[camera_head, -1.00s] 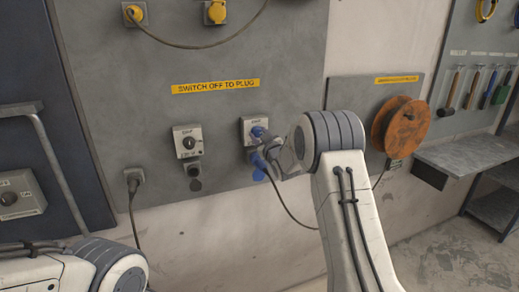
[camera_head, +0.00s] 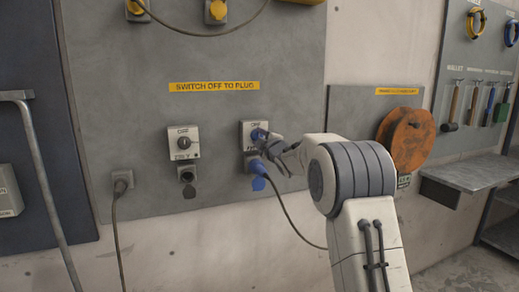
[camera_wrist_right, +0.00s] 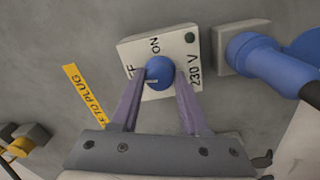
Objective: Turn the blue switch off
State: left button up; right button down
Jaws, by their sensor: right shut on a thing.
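The blue switch knob (camera_head: 259,133) is on a pale box on the grey wall panel, above a blue plug (camera_head: 259,174). It also shows in the right wrist view (camera_wrist_right: 158,72), with "ON" printed beside it and another label partly hidden by a finger. My right gripper (camera_head: 270,144) is at the knob. In the right wrist view its two fingers (camera_wrist_right: 160,78) are closed on either side of the knob. Which label the knob points to is not clear. My left gripper is not in view.
A similar box with a dark knob (camera_head: 184,143) is to the left. A yellow "SWITCH OFF TO PLUG" label (camera_head: 214,87) is above. A cable hangs from the blue plug below my gripper. An orange reel (camera_head: 405,139) and a grey shelf (camera_head: 465,172) are at the right.

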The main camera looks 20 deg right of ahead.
jog(key=shift+r+n+b, duration=0.2)
jog(key=shift+n+b, duration=0.55)
jog(key=shift+n, duration=0.25)
jog(key=shift+c, duration=2.2)
grip_release()
jog(key=shift+f, duration=0.1)
jog(key=shift+s+f, duration=0.1)
jog(key=shift+s, duration=0.2)
jog(key=s+b, duration=0.3)
jog(key=s, duration=0.6)
jog(key=shift+s+d, duration=0.25)
jog(key=shift+s, duration=0.15)
